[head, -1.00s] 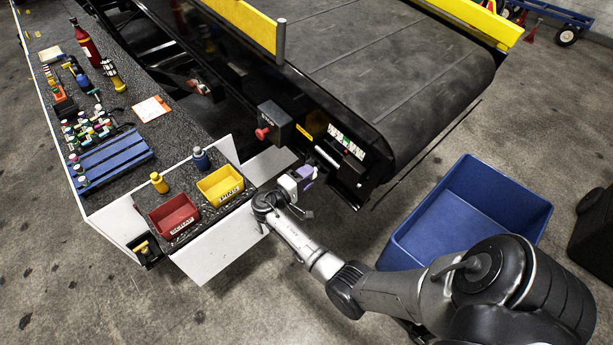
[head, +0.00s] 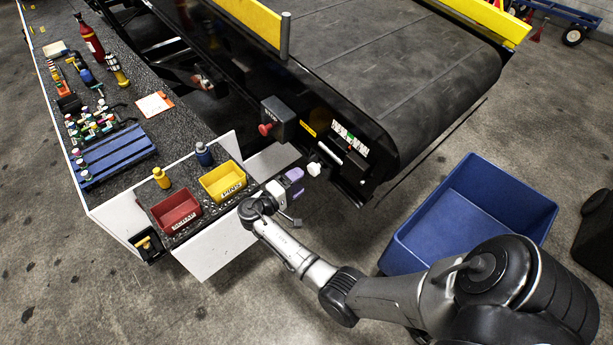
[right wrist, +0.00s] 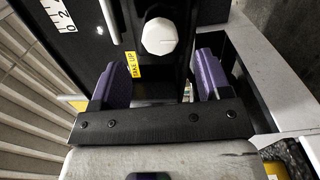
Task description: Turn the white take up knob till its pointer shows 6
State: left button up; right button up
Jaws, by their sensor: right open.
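The white take up knob (head: 314,169) sticks out from the dark end of the belt loader, and it also shows at the top of the right wrist view (right wrist: 160,36). A yellow TAKE UP label (right wrist: 132,65) is beside it. My right gripper (head: 295,180) is open, with purple fingers, just left of the knob in the head view. In the right wrist view the gripper (right wrist: 157,66) has a finger on each side below the knob, apart from it. A white number scale (right wrist: 58,14) shows part of its marks; I cannot read the pointer. My left gripper is out of view.
A control box with a red button (head: 277,119) is up and left of the knob. The yellow bin (head: 222,181) and red bin (head: 175,212) stand on the bench near my right gripper. A large blue tub (head: 470,211) stands on the floor at the right.

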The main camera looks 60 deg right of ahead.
jog(key=b+v, duration=0.1)
jog(key=v, duration=0.7)
jog(key=shift+a, duration=0.25)
jog(key=shift+w, duration=0.15)
